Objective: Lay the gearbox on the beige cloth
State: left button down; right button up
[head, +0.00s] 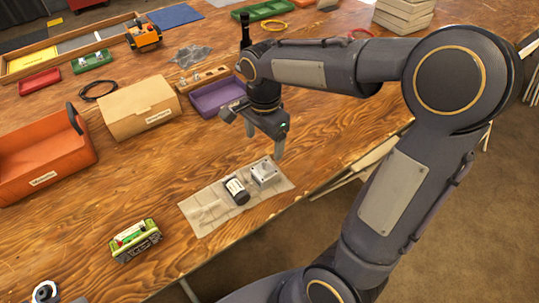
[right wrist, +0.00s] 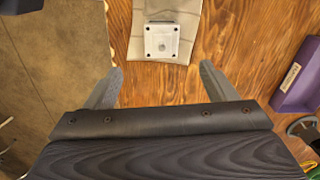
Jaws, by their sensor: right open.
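The beige cloth (head: 208,209) lies flat on the wooden table near its front edge. A silver-grey square block, which looks like the gearbox (head: 264,172), rests on the cloth's right end; it also shows in the right wrist view (right wrist: 161,41). A black cylinder with a white label (head: 237,190) lies on the cloth just left of it. My right gripper (head: 265,143) is open and empty, just behind the block and apart from it. In the right wrist view its spread fingers (right wrist: 160,70) show bare table between them. My left gripper is not in view.
A green toy-like vehicle (head: 135,240) stands left of the cloth. A purple bin (head: 215,96) is behind my right gripper, with a cardboard box (head: 141,108) and an orange bin (head: 42,158) farther left. The table right of the cloth is clear up to its edge.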

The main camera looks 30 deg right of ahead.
jog(key=s+a+n+t+y, duration=0.1)
jog(key=s+a+n+t, duration=0.1)
jog(key=s+n, duration=0.5)
jog(key=s+a+r+n+t+y, duration=0.1)
jog(key=s+a+n+t+y, duration=0.1)
jog(key=s+n, duration=0.5)
jog(key=shift+s+r+t+y, duration=0.3)
jog(key=shift+s+t, duration=0.4)
jog(key=shift+s, duration=0.6)
jog(key=shift+r, duration=0.1)
